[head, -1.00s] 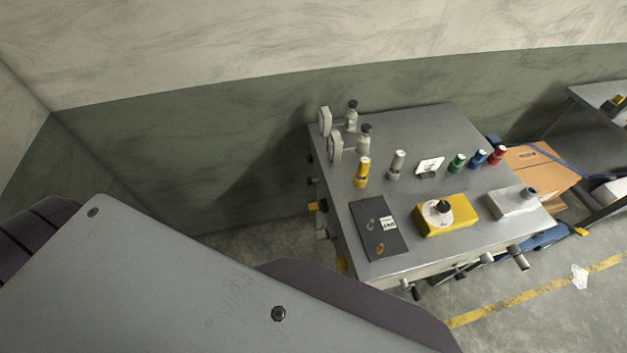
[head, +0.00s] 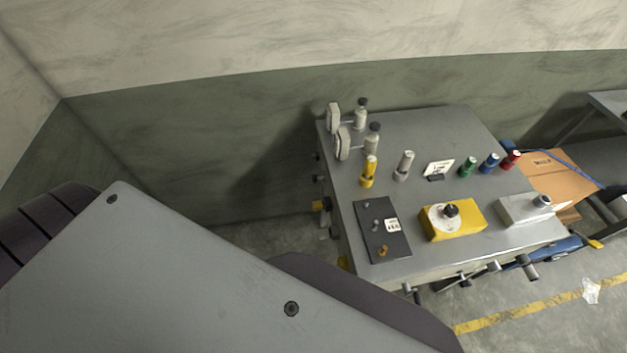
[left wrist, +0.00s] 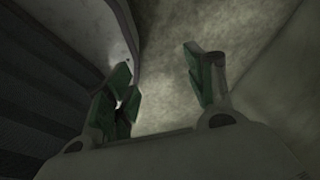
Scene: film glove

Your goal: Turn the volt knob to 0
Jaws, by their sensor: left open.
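A grey control table (head: 440,128) stands right of centre in the head view. A yellow box (head: 472,219) near its front carries a white dial (head: 437,222) with a black knob (head: 451,210). A dark plate (head: 372,228) with small knobs and a white label lies left of it. The lettering is too small to read, so I cannot tell which knob is the volt knob. My left gripper (left wrist: 157,68) is open and empty in the left wrist view, with only blurred wall or floor beyond it. No knob is between its fingers. My right gripper is not in view.
Yellow, grey, green, blue and red posts stand on the table. A grey box (head: 519,210) sits at its right, levers and handles stick out along its front edge. My own arm covers the lower left.

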